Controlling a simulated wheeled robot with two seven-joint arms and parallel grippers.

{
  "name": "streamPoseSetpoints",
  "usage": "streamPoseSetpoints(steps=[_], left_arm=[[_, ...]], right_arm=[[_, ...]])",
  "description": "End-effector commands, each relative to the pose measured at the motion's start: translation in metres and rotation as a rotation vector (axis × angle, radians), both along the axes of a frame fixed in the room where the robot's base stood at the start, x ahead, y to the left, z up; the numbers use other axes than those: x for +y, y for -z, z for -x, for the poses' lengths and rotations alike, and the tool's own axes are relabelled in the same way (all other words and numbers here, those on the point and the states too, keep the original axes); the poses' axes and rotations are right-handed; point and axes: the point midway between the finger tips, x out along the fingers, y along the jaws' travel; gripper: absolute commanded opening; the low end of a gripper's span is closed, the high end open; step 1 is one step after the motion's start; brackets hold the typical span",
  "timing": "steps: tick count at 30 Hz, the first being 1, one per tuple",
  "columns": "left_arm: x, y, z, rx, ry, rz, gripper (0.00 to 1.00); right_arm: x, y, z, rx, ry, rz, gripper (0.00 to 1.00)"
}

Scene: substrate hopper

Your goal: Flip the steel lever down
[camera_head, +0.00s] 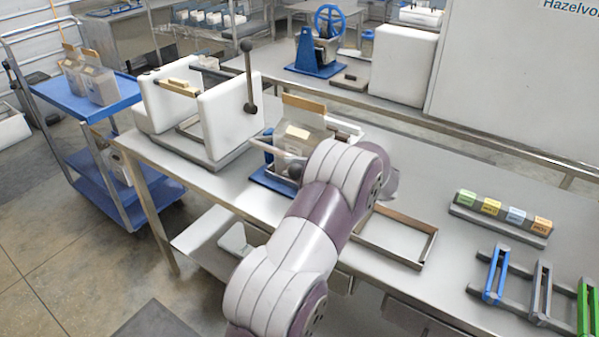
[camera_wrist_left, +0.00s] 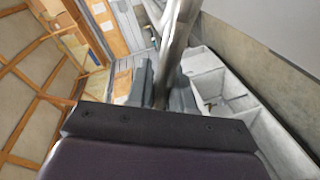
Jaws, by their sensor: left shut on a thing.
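A bare steel lever (camera_wrist_left: 180,45) runs up through the left wrist view as a thick shiny rod. My left gripper (camera_wrist_left: 165,92) is shut on this rod, with one grey finger on each side of it. In the head view my purple and white left arm reaches over the near bench, and its own links hide the gripper. A clear hopper unit (camera_head: 297,138) on a blue base stands just beyond the arm, partly covered by it. A dark round knob (camera_head: 295,169) shows at its near side. My right gripper is not in view.
A white machine (camera_head: 228,115) with an upright dark ball-ended handle stands left of the hopper. An empty shallow tray (camera_head: 431,245) lies right of the arm, with coloured blocks (camera_head: 503,213) and clamp-like frames farther right. A blue trolley (camera_head: 105,103) stands at the left.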

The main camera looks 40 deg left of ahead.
Motion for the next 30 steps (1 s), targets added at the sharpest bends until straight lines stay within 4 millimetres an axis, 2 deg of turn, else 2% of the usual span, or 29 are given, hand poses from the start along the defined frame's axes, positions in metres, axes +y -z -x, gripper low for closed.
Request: streamPoseSetpoints(steps=[1,3,12,18,30], left_arm=[[0.0,0.015,0.004,-0.032,-0.005,-0.006,0.0],[0.0,0.022,0.007,-0.082,-0.004,-0.011,0.0],[-0.001,0.044,0.014,-0.224,-0.004,-0.026,0.0],[-0.001,0.05,0.015,-0.265,-0.004,-0.03,0.0],[-0.002,0.053,0.016,-0.272,-0.007,-0.026,0.0]], right_arm=[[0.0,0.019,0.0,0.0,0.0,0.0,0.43],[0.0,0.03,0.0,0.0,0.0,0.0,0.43],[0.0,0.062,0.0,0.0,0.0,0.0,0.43],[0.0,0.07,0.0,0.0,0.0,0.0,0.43],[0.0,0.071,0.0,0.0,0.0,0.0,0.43]])
